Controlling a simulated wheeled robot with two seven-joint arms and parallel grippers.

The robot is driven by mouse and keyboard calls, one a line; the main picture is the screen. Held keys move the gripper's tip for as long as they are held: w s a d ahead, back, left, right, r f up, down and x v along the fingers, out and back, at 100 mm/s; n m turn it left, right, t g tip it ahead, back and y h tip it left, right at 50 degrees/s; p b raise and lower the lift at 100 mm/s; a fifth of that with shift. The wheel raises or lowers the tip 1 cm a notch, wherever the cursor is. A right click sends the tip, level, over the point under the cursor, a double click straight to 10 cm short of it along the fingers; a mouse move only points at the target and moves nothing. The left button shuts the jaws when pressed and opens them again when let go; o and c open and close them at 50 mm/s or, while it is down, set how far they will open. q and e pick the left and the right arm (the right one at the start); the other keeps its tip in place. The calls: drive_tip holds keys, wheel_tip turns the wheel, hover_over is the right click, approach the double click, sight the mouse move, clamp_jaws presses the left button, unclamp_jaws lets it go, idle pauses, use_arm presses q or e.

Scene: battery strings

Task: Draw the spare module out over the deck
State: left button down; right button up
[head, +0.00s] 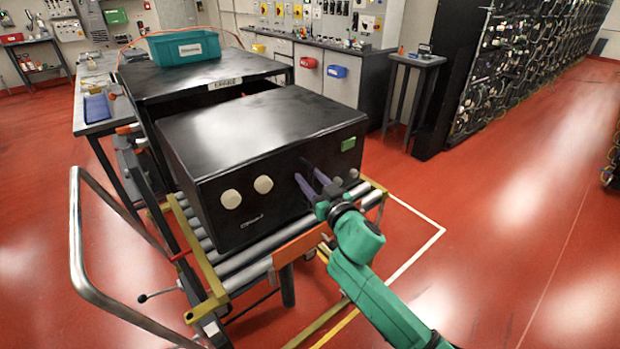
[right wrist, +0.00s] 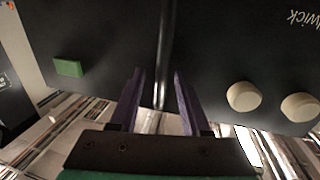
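The spare module is a large black box (head: 262,130) with two cream knobs, a green label and a pale logo on its front. It rests on the deck's grey rollers (head: 262,252), its rear toward the opening of the black housing (head: 200,78). In the right wrist view its front face (right wrist: 105,40) fills the upper part. My right gripper (head: 313,183) is at the front face, right of centre. Its purple fingers (right wrist: 158,72) are apart, on either side of a dark upright bar (right wrist: 164,50) on that face. My left gripper is out of view.
The deck has yellow side rails (head: 200,262) and an orange front plate (head: 300,246). A curved metal push bar (head: 76,240) stands at left. A teal bin (head: 183,47) sits on the housing. A small side table (head: 415,60) stands behind. Red floor at right is clear.

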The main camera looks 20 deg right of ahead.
drive_tip(key=s+d+b, duration=0.2)
drive_tip(key=s, duration=1.2)
drive_tip(key=shift+d, duration=0.3)
drive_tip(key=shift+s, duration=0.1)
